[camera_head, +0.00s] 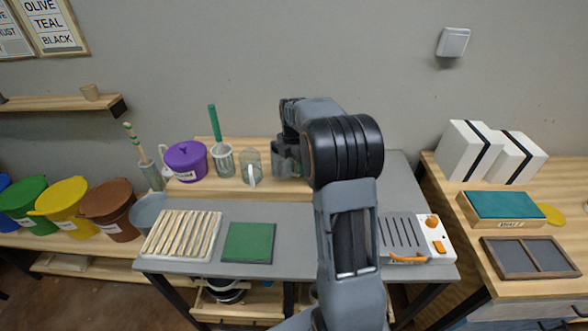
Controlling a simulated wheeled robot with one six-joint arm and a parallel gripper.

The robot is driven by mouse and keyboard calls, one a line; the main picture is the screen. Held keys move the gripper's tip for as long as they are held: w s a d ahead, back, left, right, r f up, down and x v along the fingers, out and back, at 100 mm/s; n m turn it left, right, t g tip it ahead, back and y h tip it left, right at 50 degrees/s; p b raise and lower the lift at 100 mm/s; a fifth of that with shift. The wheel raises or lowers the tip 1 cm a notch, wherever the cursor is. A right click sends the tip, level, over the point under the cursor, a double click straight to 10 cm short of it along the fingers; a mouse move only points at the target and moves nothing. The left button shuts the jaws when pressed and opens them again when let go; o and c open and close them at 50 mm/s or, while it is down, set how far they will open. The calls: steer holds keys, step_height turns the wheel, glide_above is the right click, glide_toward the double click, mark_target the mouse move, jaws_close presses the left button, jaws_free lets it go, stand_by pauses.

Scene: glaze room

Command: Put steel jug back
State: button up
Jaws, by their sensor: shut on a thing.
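My arm rises in front of the bench and reaches over a raised wooden shelf at its back. My gripper (285,158) is mostly hidden behind my own wrist, low over this shelf. It is shut on a grey thing, which I take to be the steel jug; its outline cannot be told apart from the gripper. I cannot tell whether it touches the shelf. A clear grey jug (251,168) with a pale handle stands on the shelf just left of my gripper.
A grey pot (223,162) with a green stick and a purple bucket (186,161) stand further left on the shelf. A slatted rack (182,235), a green mat (248,243) and an orange-knobbed device (412,238) lie on the bench. Bare grey top (290,215) shows between.

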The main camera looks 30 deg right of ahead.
mark_target(293, 170)
steer(key=shift+w+f, duration=0.25)
steer(key=shift+f, duration=0.05)
steer(key=shift+d+f, duration=0.1)
steer(key=shift+f, duration=1.45)
steer(key=shift+f, duration=0.2)
steer(key=o, duration=1.2)
steer(key=shift+o, duration=0.2)
